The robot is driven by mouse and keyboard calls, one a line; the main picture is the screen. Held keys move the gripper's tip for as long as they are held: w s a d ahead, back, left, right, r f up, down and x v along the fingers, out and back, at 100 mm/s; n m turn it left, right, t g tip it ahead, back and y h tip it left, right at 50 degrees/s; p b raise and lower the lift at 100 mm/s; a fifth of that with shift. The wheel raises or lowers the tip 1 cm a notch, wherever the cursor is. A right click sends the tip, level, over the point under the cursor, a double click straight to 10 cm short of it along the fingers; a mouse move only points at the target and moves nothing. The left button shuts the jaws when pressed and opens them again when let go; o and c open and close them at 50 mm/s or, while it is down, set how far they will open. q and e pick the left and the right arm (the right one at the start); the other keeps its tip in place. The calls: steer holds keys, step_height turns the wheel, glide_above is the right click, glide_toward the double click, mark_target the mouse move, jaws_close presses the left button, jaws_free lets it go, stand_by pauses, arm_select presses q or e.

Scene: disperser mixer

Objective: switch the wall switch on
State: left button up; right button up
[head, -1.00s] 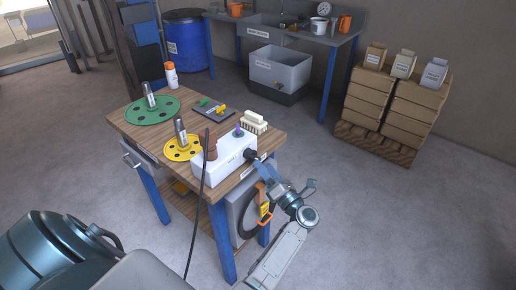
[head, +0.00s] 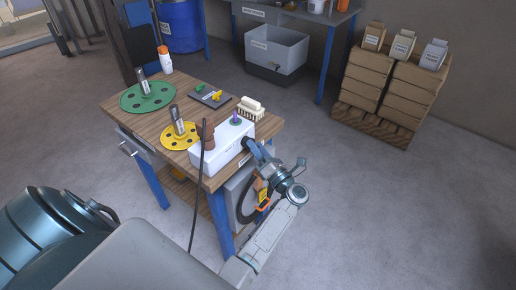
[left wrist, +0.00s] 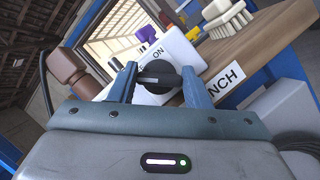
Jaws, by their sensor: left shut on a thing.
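The switch is a white box (head: 222,147) on the near right corner of the wooden workbench. Its black rotary knob (left wrist: 158,77) faces my left gripper, and part of an "ON" label shows above it in the left wrist view. My left gripper (head: 250,148) reaches the box's right end. In the left wrist view its two blue-grey fingers (left wrist: 158,84) are shut on the knob, one on each side. The fingers hide most of the knob in the head view. My right gripper is not in view.
A brown plug (head: 208,136) with a hanging black cable joins the box's left end. The workbench (head: 180,93) also holds a yellow disc (head: 172,140), a green disc (head: 134,99) and a brush (head: 250,108). Open floor (head: 400,210) lies to the right.

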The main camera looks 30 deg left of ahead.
arm_select(q)
steer(key=shift+a+r+m+g+h+p, duration=0.1)
steer(key=shift+m+g+h+p, duration=0.55)
steer(key=shift+m+p, duration=2.3)
steer(key=shift+d+r+m+g+h+p, duration=0.1)
steer(key=shift+m+h+p, duration=1.2)
steer(key=shift+m+p, duration=1.6)
steer(key=shift+a+m+g+h+p, duration=0.1)
steer(key=shift+m+g+h+p, duration=0.55)
steer(key=shift+m+p, duration=2.3)
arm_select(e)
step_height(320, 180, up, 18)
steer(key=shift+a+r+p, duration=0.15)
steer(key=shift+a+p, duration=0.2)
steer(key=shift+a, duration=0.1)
arm_select(q)
steer(key=shift+n+t+h, duration=0.3)
steer(key=shift+h, duration=0.1)
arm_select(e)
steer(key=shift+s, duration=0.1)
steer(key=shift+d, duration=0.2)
arm_select(q)
steer(key=o, duration=1)
steer(key=shift+f, duration=0.1)
